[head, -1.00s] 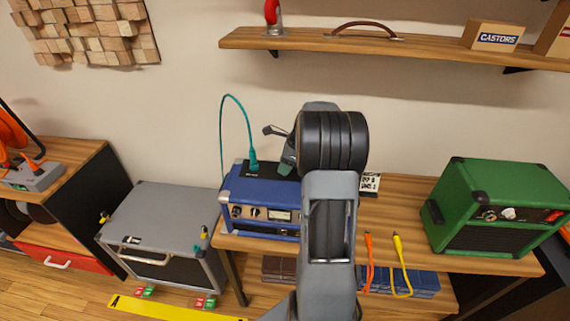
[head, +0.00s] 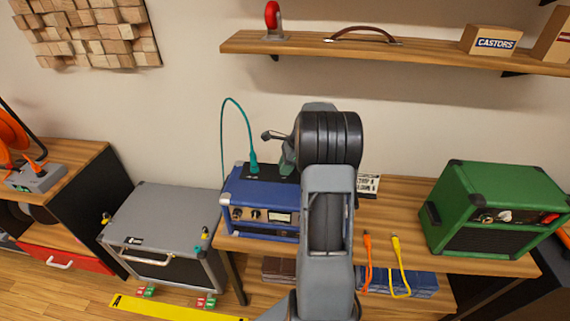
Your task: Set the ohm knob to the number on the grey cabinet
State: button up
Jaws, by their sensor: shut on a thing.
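The blue amp (head: 262,196) stands on the wooden bench, with small knobs and a meter on its front. A black panel (head: 268,172) lies on its top, with a teal plug (head: 254,167) standing in it. My gripper (head: 288,168) points down at this panel, right of the plug. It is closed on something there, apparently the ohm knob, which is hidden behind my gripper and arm. The grey cabinet (head: 160,212) stands on the floor at left.
A green amp (head: 490,205) stands on the bench at right. Orange (head: 367,255) and yellow (head: 399,262) cables hang over the bench front. A teal cable (head: 236,102) arches up from the plug.

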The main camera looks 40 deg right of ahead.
jog(key=n+g+p, duration=0.1)
jog(key=n, duration=0.2)
jog(key=shift+w+r+p, duration=0.1)
jog(key=shift+p, duration=0.2)
jog(key=shift+n+g+p, duration=0.5)
jog(key=shift+n+g, duration=0.3)
jog(key=shift+n, duration=1.1)
jog(key=o, duration=0.9)
jog(key=shift+o, duration=0.2)
jog(key=v, duration=1.3)
jog(key=shift+d+r+b, duration=0.2)
jog(key=shift+d+b, duration=0.15)
jog(key=shift+d, duration=0.1)
jog(key=shift+w, duration=0.15)
